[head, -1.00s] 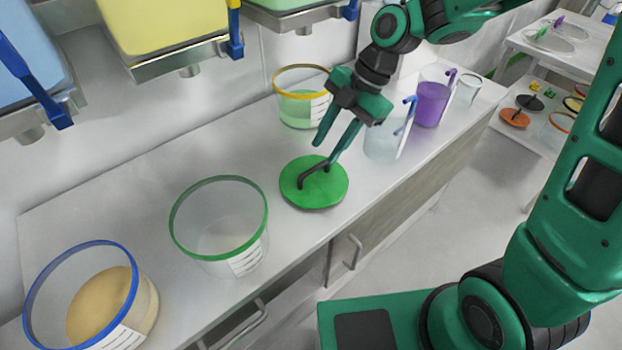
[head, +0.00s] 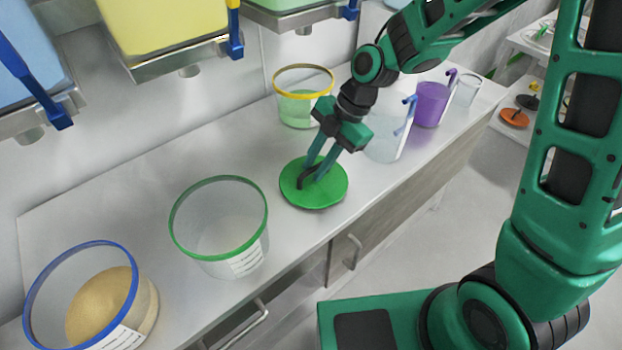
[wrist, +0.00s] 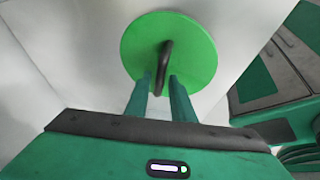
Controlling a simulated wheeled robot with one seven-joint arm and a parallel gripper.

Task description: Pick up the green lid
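The green lid (head: 333,190) is a flat round disc with a dark bar handle (head: 306,181) on top. It lies on the metal counter, to the right of the green-rimmed tub (head: 215,252). My gripper (head: 312,172) is low over the lid, pointing down at its handle. In the wrist view the lid (wrist: 195,50) lies ahead, and its upright-looking handle (wrist: 165,62) falls between my two fingertips (wrist: 161,82). The fingers are apart, with a small gap seeming to show beside the handle. The fingers hide part of the handle in the head view.
A blue-rimmed tub (head: 50,302) of tan powder stands at the left. A yellow-rimmed tub (head: 299,108), a clear pitcher (head: 385,145) and a purple-filled beaker (head: 431,104) stand behind. Hoppers, one yellow (head: 165,30), overhang the counter's back.

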